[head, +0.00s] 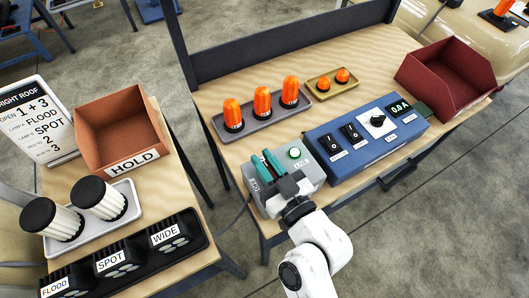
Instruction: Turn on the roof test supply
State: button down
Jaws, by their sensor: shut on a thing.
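A grey supply box (311,176) stands at the front of the right table, with a round green light (295,153) glowing on its top and a small label that seems to read LIVE. My gripper (268,165) is over the left part of this box, its teal fingers close together. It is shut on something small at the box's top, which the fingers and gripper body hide. A blue control box (368,160) stands right beside it, with two black rocker switches (341,139), a knob (377,121) and a lit display (400,108) whose digits I cannot read surely.
Behind the boxes are a grey tray (246,130) with three orange beacons and a yellow tray (319,94) with two smaller ones. A red bin (447,77) stands at right. The left table holds a HOLD bin (121,126), filters, lamps and a sign (36,121).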

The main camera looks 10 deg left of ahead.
jog(key=shift+d+m+t+h+p, duration=0.1)
jog(key=shift+m+t+h+p, duration=0.3)
jog(key=shift+p, duration=0.35)
jog(key=c, duration=1.1)
grip_release()
jog(key=shift+c, duration=0.2)
jog(key=shift+s+d+f, duration=0.1)
jog(key=shift+s, duration=0.15)
jog(key=b+v, duration=0.3)
jog(key=v, duration=0.7)
jog(key=shift+b, duration=0.4)
jog(key=shift+s+d, duration=0.1)
